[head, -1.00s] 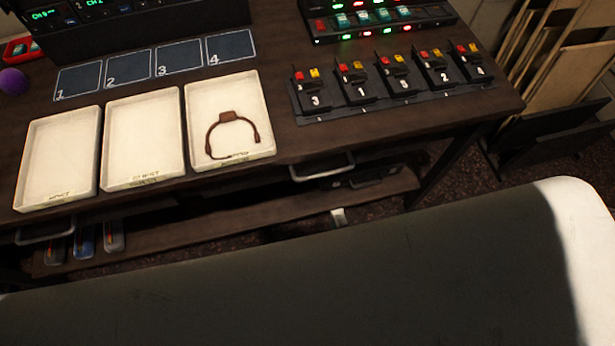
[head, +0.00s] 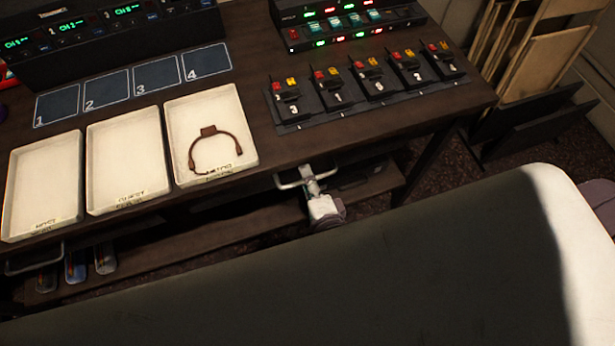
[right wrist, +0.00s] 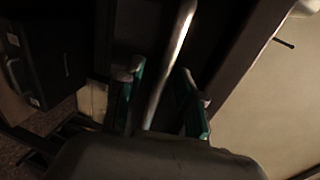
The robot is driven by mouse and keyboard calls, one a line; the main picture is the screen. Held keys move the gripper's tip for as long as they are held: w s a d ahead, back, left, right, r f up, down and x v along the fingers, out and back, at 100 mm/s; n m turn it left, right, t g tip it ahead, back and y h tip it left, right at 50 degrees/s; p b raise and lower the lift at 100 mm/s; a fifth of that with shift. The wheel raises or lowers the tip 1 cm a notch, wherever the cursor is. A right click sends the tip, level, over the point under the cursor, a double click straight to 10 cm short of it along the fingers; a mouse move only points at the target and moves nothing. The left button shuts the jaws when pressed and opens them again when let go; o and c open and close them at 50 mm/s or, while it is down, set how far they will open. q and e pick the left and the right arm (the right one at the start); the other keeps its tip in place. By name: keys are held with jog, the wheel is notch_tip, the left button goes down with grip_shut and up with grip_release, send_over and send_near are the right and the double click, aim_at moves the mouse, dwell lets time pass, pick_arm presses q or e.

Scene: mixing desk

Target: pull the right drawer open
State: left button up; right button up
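The right drawer's pale metal handle (head: 290,182) sticks out below the desk's front edge, under the button row. The drawer front is dark and mostly hidden by the desk top. My right gripper (head: 311,182) is at the right part of this handle in the head view. In the right wrist view, the handle bar (right wrist: 168,70) runs between the two green-padded fingers of my right gripper (right wrist: 163,85). The fingers are apart, with dark gaps beside the bar, so it looks open around the handle. My left gripper is not in view.
Another handle (head: 35,260) is at the desk's left front. White trays stand on the desk (head: 300,143); the right tray (head: 210,105) holds a brown headband-like item. A low shelf (head: 200,240) lies beneath. A large dark padded surface (head: 300,285) fills the foreground.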

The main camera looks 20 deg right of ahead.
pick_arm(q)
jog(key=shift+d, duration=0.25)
pick_arm(e)
grip_shut()
